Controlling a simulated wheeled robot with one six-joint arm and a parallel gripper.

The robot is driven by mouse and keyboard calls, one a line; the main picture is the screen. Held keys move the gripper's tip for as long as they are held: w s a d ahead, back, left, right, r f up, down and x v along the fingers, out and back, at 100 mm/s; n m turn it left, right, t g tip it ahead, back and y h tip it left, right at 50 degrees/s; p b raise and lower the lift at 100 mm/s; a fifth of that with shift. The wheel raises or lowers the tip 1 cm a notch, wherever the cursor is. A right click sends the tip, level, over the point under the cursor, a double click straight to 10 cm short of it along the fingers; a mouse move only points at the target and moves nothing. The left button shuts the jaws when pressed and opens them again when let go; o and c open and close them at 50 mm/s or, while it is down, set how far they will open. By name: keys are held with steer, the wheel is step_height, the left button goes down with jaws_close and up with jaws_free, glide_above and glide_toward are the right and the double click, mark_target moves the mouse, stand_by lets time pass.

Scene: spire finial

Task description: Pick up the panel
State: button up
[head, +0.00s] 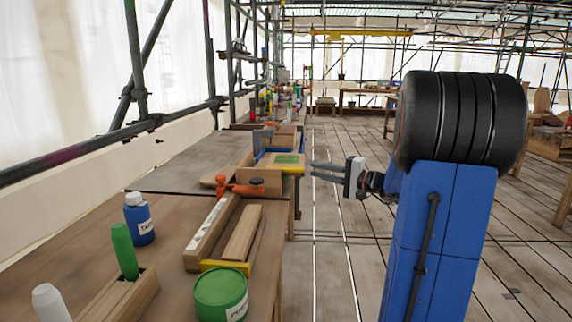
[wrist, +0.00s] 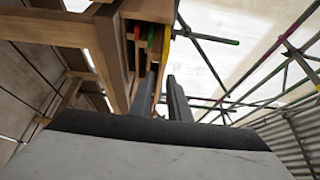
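A flat light-wood piece with a green patch (head: 287,160) lies at the right edge of the workbench in the head view; it looks like the panel, but I cannot be sure. My gripper (head: 327,172) is just right of it, over the floor side of the bench, pointing left towards the bench. Its two fingers are apart with nothing between them. In the wrist view the open fingers (wrist: 161,98) point at the wooden bench's edge, where narrow red, green and yellow edges (wrist: 150,40) show. The panel is not clearly recognisable there.
The workbench (head: 180,240) runs along the left. On it are an orange clamp (head: 240,187), a blue bottle (head: 139,219), a green tin (head: 221,293), and a wooden block holding a green-handled tool (head: 124,252). Scaffold poles stand behind. The floor right of the bench is open.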

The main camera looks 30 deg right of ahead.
mark_target(291, 161)
steer(key=x, duration=1.1)
steer(key=shift+w+r, duration=0.15)
steer(key=shift+w, duration=0.1)
jaws_close()
